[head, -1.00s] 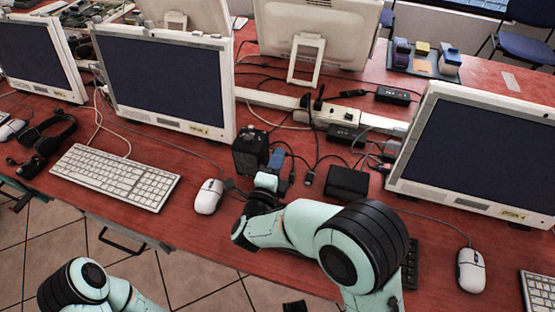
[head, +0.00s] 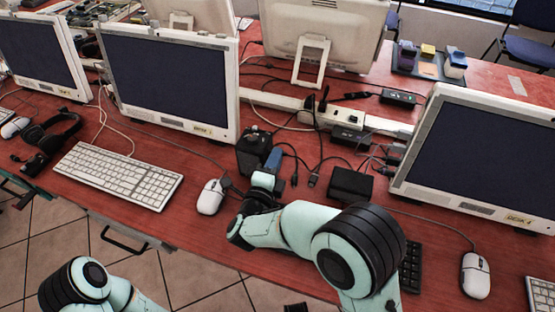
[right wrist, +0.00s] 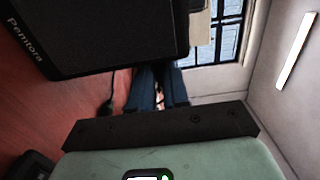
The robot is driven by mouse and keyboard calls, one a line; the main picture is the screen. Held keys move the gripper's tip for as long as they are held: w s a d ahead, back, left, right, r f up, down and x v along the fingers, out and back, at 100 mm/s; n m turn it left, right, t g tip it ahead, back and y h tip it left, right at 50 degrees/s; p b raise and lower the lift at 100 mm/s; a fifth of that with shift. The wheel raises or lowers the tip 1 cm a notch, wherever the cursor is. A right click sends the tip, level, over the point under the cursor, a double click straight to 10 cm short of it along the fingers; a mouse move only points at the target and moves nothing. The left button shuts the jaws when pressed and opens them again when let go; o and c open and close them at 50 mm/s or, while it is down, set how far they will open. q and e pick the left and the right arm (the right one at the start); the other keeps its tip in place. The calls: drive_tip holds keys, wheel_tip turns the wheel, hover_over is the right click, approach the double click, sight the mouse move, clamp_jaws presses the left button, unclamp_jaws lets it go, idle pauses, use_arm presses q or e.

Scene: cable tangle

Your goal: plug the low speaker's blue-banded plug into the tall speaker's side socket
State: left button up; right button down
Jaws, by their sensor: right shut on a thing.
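The tall speaker (head: 252,152) is a dark upright box on the red table; its face fills the upper left of the right wrist view (right wrist: 100,35). The low speaker (head: 350,184) is a flat black box to its right. My right gripper (head: 272,160) is close beside the tall speaker's right side. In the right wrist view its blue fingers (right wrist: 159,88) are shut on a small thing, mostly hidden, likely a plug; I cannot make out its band. The side socket is hidden. My left gripper is out of view.
A white mouse (head: 211,196) and a keyboard (head: 118,175) lie to the left. Loose dark cables and a plug end (head: 313,179) lie between the speakers. A power strip (head: 338,116) runs behind. A monitor (head: 480,160) stands at the right.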

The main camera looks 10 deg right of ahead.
drive_tip(key=shift+w+a+f, duration=0.15)
drive_tip(key=shift+w+a, duration=0.05)
drive_tip(key=shift+a, duration=0.25)
drive_tip(key=shift+w+a+f, duration=0.15)
drive_tip(key=shift+w+a, duration=0.05)
drive_tip(key=shift+a, duration=0.2)
idle(0.4)
drive_tip(key=c, duration=1)
unclamp_jaws()
drive_tip(key=shift+c, duration=0.2)
